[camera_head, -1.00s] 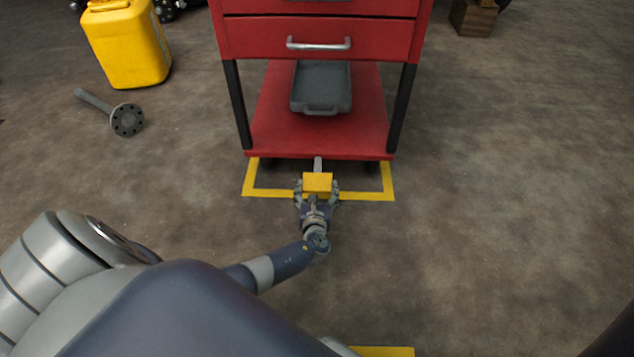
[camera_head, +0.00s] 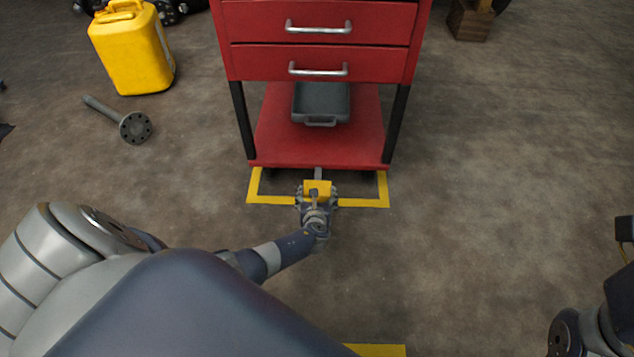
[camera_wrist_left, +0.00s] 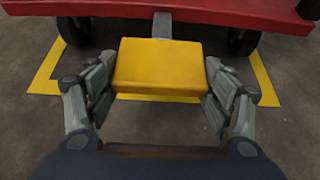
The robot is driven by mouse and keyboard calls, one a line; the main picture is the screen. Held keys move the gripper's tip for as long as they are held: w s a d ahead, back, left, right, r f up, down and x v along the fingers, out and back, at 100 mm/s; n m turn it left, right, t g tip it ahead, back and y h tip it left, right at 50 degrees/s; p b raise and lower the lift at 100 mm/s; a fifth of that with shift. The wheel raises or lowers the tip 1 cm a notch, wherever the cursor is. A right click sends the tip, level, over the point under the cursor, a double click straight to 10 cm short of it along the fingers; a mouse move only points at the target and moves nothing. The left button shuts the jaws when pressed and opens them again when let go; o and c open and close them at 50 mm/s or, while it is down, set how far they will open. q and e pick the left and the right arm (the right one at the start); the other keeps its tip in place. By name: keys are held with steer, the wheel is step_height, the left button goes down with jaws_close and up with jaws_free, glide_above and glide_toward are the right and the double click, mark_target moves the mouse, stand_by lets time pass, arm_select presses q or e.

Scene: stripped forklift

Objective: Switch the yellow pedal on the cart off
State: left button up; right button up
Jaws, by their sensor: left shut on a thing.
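The yellow pedal (camera_head: 317,187) is a block on a grey stem at the front bottom edge of the red cart (camera_head: 270,125). My left gripper (camera_head: 317,193) is at the pedal, low over the floor. In the left wrist view the pedal (camera_wrist_left: 160,68) sits between the two fingers of the left gripper (camera_wrist_left: 158,88), which is shut on its left and right sides. The pedal looks about level there. Part of my right arm shows at the right edge of the head view; its gripper is out of frame.
Yellow floor tape (camera_head: 365,203) frames the cart's base, and dark wheels (camera_wrist_left: 243,38) sit under it. A grey tray (camera_head: 321,102) lies on the cart's lower shelf. A yellow canister (camera_head: 132,50) and a metal shaft (camera_head: 134,127) are at the left.

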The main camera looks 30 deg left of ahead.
arm_select(q)
steer(key=shift+w+a+r, duration=0.15)
steer(key=shift+w+r, duration=0.1)
steer(key=shift+r, duration=0.05)
steer(key=o, duration=1.5)
steer(key=shift+s+f, duration=0.1)
steer(key=shift+f, duration=0.05)
steer(key=shift+s, duration=0.1)
steer(key=shift+s+d, duration=0.35)
steer(key=v, duration=1.1)
